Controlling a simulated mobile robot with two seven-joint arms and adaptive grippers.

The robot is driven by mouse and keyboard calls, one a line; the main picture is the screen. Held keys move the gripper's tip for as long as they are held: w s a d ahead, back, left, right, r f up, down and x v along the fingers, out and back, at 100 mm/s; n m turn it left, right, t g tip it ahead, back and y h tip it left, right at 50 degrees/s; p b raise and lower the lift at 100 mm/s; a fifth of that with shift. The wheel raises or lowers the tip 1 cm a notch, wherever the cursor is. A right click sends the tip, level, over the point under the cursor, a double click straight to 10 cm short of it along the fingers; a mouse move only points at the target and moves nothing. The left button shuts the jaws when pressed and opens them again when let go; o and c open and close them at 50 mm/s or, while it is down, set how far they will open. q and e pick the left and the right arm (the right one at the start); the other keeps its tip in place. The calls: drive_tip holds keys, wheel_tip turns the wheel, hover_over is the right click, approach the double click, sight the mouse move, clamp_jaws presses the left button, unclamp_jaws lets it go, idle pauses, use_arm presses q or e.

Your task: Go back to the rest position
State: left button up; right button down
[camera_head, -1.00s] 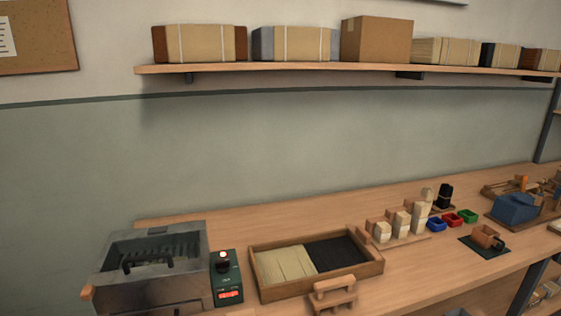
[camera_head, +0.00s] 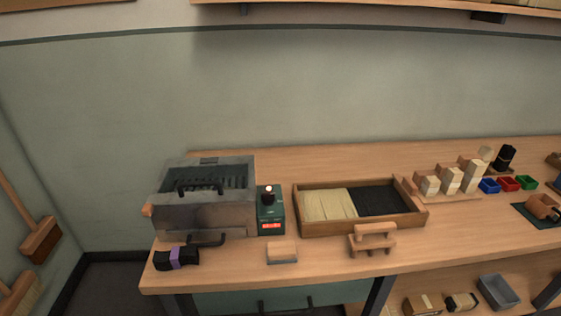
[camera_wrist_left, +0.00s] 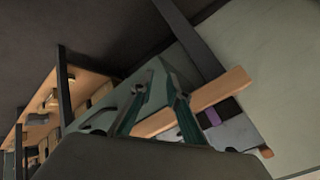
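My left gripper (camera_wrist_left: 158,92) shows in the left wrist view with its two dark fingers apart and nothing seen between them. It hangs clear of the workbench, whose wooden top edge (camera_wrist_left: 195,103) runs behind the fingers. Neither gripper shows in the head view. My right gripper is in no view.
The bench (camera_head: 330,158) carries a grey metal machine (camera_head: 205,212), a green control box (camera_head: 271,212), a wooden tray (camera_head: 413,220), a brush block (camera_head: 282,252) and a black-and-purple item (camera_head: 177,259). Coloured bins (camera_head: 508,184) stand right. Brooms (camera_head: 40,240) hang left.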

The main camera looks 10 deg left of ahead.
use_arm(q)
drive_tip(key=d+f+n+t+h, duration=0.2)
drive_tip(key=d+f+h, duration=0.2)
drive_tip(key=d+f, duration=0.4)
drive_tip(key=shift+s+d+h, duration=0.3)
drive_tip(key=shift+d+h, duration=0.1)
drive_tip(key=shift+d, duration=0.7)
